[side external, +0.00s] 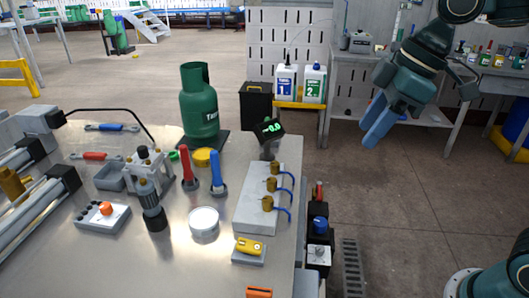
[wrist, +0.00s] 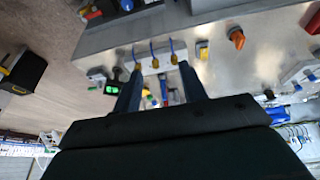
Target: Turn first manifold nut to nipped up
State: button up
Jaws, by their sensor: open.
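The manifold (side external: 247,213) is a pale grey block near the right edge of the metal bench. It carries three brass nuts, a near one (side external: 267,204), a middle one (side external: 271,184) and a far one (side external: 275,169), each with a blue hose. Nothing visible marks which is first. My gripper (side external: 376,123) has blue fingers and hangs in the air right of the bench, well apart from the manifold. It is open and empty. In the wrist view, the manifold and nuts (wrist: 155,64) show small and distant between the fingers; the nuts' turn angle cannot be read.
A green gas cylinder (side external: 199,105) stands at the back of the bench, with a small display reading (side external: 270,129) beside it. Red (side external: 188,172) and blue (side external: 216,174) handled tools stand left of the manifold. A yellow device (side external: 249,247) sits in front. Open floor lies right of the bench.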

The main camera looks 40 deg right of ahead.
aim_at(268, 198)
jog(key=w+a+f+n+g+y, duration=0.1)
jog(key=w+a+f+n+g, duration=0.2)
jog(key=w+a+n, duration=0.4)
jog(key=shift+w+f+n+y, duration=0.3)
jog(key=shift+w+n, duration=0.9)
jog(key=shift+w, duration=0.9)
jog(key=shift+a, duration=0.1)
jog(key=x, duration=1.3)
jog(key=shift+s+a+f, duration=0.15)
jog(key=shift+s+f, duration=0.05)
jog(key=shift+f, duration=0.15)
grip_shut()
